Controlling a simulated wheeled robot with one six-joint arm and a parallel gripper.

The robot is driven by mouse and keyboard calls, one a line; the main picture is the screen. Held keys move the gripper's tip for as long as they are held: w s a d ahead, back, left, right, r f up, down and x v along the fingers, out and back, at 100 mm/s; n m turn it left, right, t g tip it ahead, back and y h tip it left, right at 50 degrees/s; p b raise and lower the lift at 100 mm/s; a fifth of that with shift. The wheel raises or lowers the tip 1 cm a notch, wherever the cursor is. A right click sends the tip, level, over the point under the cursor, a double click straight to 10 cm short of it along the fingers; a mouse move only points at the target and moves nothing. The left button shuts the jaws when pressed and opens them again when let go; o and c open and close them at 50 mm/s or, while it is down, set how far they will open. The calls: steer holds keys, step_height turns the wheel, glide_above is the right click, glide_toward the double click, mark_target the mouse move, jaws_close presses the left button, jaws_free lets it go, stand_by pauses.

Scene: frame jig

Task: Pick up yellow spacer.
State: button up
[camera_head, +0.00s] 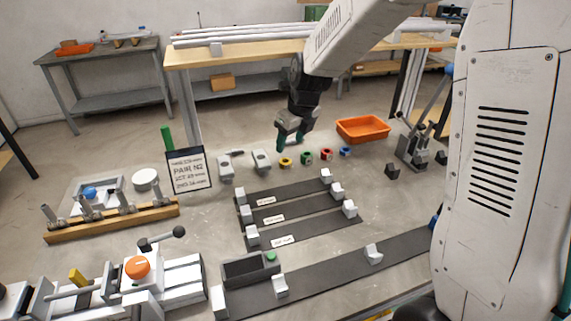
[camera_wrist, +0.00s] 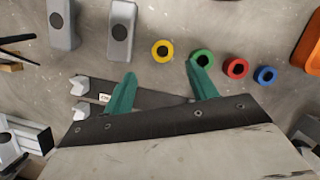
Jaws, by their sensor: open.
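The yellow spacer (camera_head: 286,162) is a small ring lying on the grey table, at the left end of a row of coloured rings. In the wrist view the yellow spacer (camera_wrist: 162,51) lies beyond my fingertips, between the lines of the two fingers. My gripper (camera_head: 290,140) has green fingers and hangs above the row, close over the yellow and green rings. In the wrist view my gripper (camera_wrist: 162,80) is open, its fingers wide apart with nothing between them. The right fingertip overlaps the green ring in that view.
Green (camera_head: 306,158), red (camera_head: 326,155) and blue (camera_head: 345,152) rings lie to the right of the yellow one. A grey block (camera_head: 261,159) stands just left of it. An orange tray (camera_head: 362,129) is behind right. Dark rails with white supports (camera_head: 325,174) lie in front.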

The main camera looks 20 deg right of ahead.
steer(key=x, duration=0.8)
steer(key=shift+d+f, duration=0.1)
steer(key=shift+d, duration=0.15)
steer(key=c, duration=1.1)
